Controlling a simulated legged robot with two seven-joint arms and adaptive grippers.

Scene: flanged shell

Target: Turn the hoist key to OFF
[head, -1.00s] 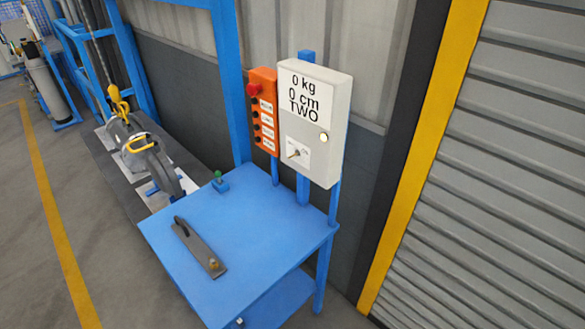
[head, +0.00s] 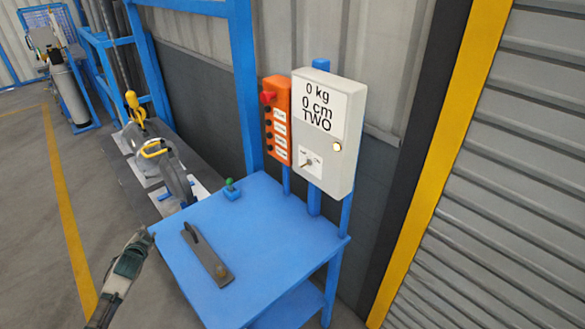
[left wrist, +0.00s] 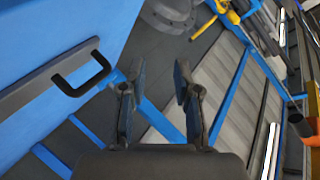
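The hoist key (head: 308,163) is a small knob on a white plate low on the front of the grey control box (head: 322,128). The box display reads 0 kg, 0 cm, TWO. The lettering around the key is too small to read. My left gripper (head: 146,236) is at the left edge of the blue table, well left of and below the key. In the left wrist view its two fingers (left wrist: 157,80) are apart with nothing between them. My right gripper is not in view.
An orange button pendant (head: 277,120) with a red button hangs left of the box. A yellow hook (head: 137,105) hangs over grey shells behind.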

